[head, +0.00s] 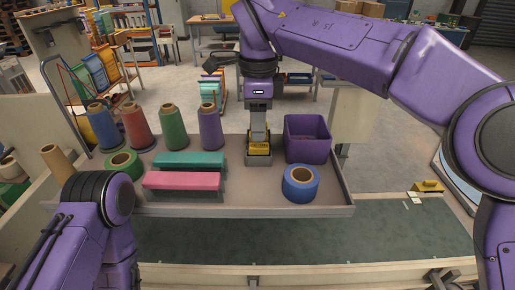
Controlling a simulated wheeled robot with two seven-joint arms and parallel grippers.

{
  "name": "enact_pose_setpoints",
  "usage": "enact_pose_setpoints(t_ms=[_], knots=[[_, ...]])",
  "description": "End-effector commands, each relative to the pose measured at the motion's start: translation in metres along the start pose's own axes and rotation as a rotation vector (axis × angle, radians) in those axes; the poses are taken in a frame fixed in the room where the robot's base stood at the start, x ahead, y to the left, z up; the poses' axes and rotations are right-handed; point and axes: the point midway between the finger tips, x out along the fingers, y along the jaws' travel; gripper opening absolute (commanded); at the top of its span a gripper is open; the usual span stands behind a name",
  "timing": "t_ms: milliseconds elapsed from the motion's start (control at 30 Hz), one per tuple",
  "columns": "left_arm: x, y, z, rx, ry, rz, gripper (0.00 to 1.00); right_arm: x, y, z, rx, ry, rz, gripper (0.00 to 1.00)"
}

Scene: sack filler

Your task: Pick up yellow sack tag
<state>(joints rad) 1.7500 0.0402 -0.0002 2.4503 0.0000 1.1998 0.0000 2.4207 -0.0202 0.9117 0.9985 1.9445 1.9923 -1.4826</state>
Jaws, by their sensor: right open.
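A small yellow piece (260,148), which looks like the yellow sack tag, lies on the grey tray between the green spool and the purple bin. My right gripper (258,154) points straight down over it, with its open fingers low at the piece. The fingers partly hide it, and I cannot tell whether they touch it. My left arm is at the lower left, and its gripper is out of view.
The tray (250,206) also holds a purple bin (307,140), a blue tape roll (300,184), a green roll (124,163), teal and pink blocks (182,181) and several thread cones (210,128). Another yellow object (428,186) sits right of the tray.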

Motion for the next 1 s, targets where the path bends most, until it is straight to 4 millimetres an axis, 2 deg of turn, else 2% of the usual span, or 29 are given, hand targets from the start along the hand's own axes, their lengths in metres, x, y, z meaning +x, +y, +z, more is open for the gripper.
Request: enact_pose_setpoints(t_ms=[300,567,600,700,1000], knots=[[0.0,0.0,0.0,0.0,0.0,0.0,0.0,0.051,-0.003,0.0,-0.001,0.001,0.003,0.4],[0.0,0.0,0.0,0.0,0.0,0.0,0.0,0.055,-0.003,0.001,-0.003,0.0,0.001,0.4],[0.0,0.0,0.0,0.0,0.0,0.0,0.0,0.055,-0.003,0.001,-0.003,0.0,0.001,0.27],[0.0,0.0,0.0,0.0,0.0,0.0,0.0,0.055,-0.003,0.001,-0.003,0.0,0.0,0.0],[0.0,0.0,0.0,0.0,0.0,0.0,0.0,0.054,-0.003,0.001,-0.003,0.0,0.0,0.0]])
